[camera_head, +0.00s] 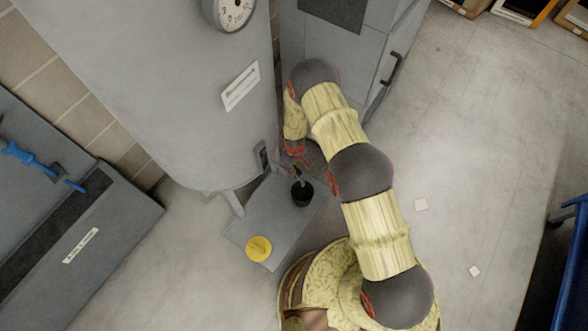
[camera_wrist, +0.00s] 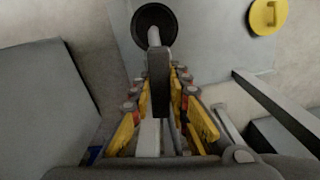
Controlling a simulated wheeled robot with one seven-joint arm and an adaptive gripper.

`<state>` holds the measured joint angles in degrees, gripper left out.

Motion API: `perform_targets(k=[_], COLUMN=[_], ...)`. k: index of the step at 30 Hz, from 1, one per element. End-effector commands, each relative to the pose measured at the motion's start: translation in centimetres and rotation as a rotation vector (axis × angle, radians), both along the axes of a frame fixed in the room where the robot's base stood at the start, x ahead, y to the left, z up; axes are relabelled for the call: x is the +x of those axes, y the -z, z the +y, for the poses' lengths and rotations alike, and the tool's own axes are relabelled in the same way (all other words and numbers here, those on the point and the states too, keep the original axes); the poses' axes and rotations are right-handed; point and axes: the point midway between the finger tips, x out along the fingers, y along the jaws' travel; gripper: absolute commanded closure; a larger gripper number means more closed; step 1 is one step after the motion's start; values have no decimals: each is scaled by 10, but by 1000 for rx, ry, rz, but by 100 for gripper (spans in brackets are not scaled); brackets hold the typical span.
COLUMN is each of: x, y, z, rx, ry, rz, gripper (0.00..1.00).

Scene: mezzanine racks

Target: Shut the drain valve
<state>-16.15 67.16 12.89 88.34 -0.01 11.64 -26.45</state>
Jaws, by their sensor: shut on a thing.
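The drain valve's dark lever (camera_wrist: 158,75) lies lengthwise between the fingers of my gripper (camera_wrist: 157,72) in the wrist view, in line with a pale spout (camera_wrist: 154,38). My fingers are shut on the lever from both sides. In the head view my gripper (camera_head: 297,157) is low beside the grey tank (camera_head: 180,85), and the valve is mostly hidden behind it. A black cup (camera_head: 302,196) stands under the spout; its dark round mouth (camera_wrist: 144,16) also shows in the wrist view.
The cup and a yellow round object (camera_head: 258,248) are on a grey plate (camera_head: 243,228) on the floor. A grey cabinet (camera_head: 350,50) stands close behind my arm. A blue cart (camera_head: 574,240) is at the right edge. Open floor lies between.

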Motion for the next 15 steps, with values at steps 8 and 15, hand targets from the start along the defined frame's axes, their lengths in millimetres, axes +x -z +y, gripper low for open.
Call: perform_targets(k=[8, 15], x=[1, 2], y=[1, 1], z=[0, 0], rx=[0, 1], ry=[247, 476], rz=[-2, -3], gripper=[100, 100])
